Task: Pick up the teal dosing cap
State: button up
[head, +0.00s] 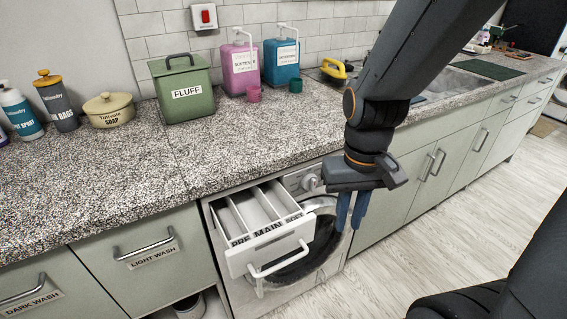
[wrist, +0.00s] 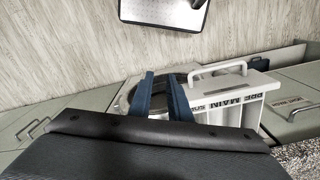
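The teal dosing cap (head: 296,84) is a small cup on the granite counter, in front of the teal detergent bottle (head: 281,62) near the wall in the head view. The wrist view does not show it. My gripper (head: 349,226) points down in front of the counter, beside the open washer drawer and well below and to the right of the cap. Its two blue fingers, also in the wrist view (wrist: 163,95), stand apart with nothing between them, so it is open and empty.
A pink cap (head: 253,94) and pink softener bottle (head: 239,70) stand left of the teal cap. A green FLUFF box (head: 184,95) is further left, a yellow-handled item (head: 337,70) to the right. The washer's drawer (head: 265,230) sticks out. The counter front is clear.

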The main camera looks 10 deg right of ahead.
aim_at(295, 84)
jog(key=z, duration=2)
jog(key=i, duration=1.25)
jog(key=u, duration=2.7)
